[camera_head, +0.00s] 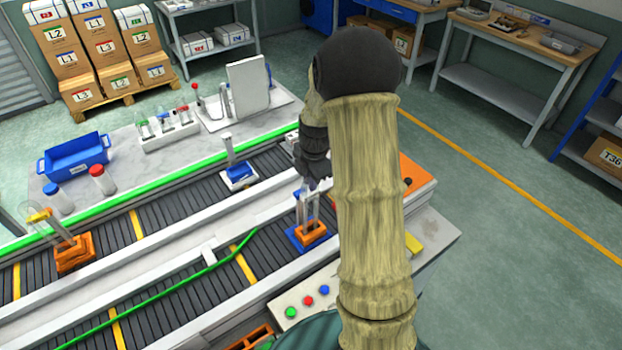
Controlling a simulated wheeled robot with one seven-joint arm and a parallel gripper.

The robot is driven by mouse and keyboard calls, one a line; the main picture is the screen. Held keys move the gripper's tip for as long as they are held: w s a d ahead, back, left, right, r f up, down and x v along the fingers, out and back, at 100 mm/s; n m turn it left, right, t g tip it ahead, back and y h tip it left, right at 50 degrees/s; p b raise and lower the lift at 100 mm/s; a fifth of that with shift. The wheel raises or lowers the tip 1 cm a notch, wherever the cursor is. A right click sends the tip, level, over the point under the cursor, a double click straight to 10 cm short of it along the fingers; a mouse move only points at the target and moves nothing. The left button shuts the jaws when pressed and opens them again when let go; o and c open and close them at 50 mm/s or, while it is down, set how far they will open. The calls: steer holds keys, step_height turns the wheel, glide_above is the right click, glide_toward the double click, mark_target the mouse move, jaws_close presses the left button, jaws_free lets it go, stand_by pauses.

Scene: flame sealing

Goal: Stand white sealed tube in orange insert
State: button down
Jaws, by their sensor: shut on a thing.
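An orange insert (311,233) sits in a blue base on the near conveyor. Clear, pale tubes (303,210) stand upright at it, just under my gripper. My gripper (318,186) is directly above the insert, shut on the top of one of these tubes. The fingers hide that tube's top, so I cannot tell its cap colour or whether its foot is fully seated. Another orange insert (74,256) is on the far conveyor at the left, with a yellow-topped clear tube (50,222) leaning in it.
A blue holder (238,177) with an upright piece is on the far conveyor. A blue bin (74,158), red- and blue-capped jars and a white tube rack (168,135) stand behind. A button panel (308,300) is in front. My arm covers the area right of the insert.

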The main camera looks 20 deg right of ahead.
steer(key=shift+f+b, duration=0.3)
steer(key=shift+f, duration=0.15)
stand_by(0.4)
steer(key=c, duration=1.3)
jaws_free()
steer(key=shift+r, duration=0.15)
steer(key=r+b, duration=0.1)
steer(key=r, duration=0.4)
steer(key=s+r+b, duration=0.1)
steer(key=r, duration=0.5)
steer(key=s+r+b, duration=0.1)
steer(key=r, duration=0.5)
steer(key=shift+d+b, duration=0.2)
steer(key=shift+b, duration=0.15)
steer(key=shift+r, duration=0.1)
step_height(320, 180, up, 9)
steer(key=p, duration=0.8)
